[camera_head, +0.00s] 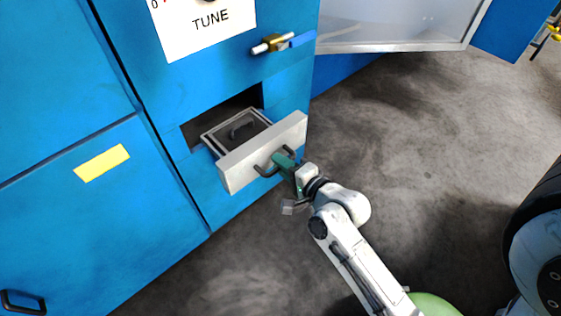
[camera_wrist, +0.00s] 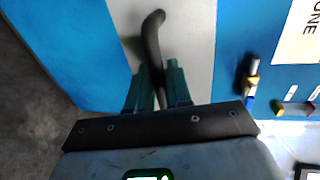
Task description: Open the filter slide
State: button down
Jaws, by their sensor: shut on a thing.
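The filter slide (camera_head: 240,166) is a light grey drawer front that stands out from a dark opening in the blue cabinet. Behind its front lies a framed tray with a dark insert and a small dark handle (camera_head: 241,128). My gripper (camera_head: 284,163), with green fingers, is shut on the slide's dark bow handle (camera_head: 262,171). In the wrist view the handle (camera_wrist: 153,40) runs between the two green fingers (camera_wrist: 158,85), against the grey front (camera_wrist: 190,40). Part of the handle is hidden by the fingers.
An open compartment with a metal edge (camera_head: 390,47) is at upper right. Grey floor (camera_head: 430,150) is clear to the right.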

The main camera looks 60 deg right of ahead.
jog(key=shift+f, duration=0.1)
jog(key=c, duration=1.2)
grip_release()
jog(key=v, duration=1.1)
jog(key=shift+w+p, duration=0.1)
jog(key=shift+p, duration=0.2)
jog(key=shift+a, duration=0.1)
jog(key=a+f+n+g+y, duration=0.5)
jog(key=a+f+n+g, duration=0.35)
jog(key=n, duration=0.65)
jog(key=s+n+g+h, duration=0.1)
jog(key=s+n+g, duration=0.4)
jog(key=n+g, duration=0.1)
jog(key=shift+t, duration=0.25)
notch_tip(320, 180, up, 13)
jog(key=p, duration=1.4)
jog(key=shift+w+a+r, duration=0.1)
jog(key=shift+w+r, duration=0.05)
jog(key=shift+r, duration=0.1)
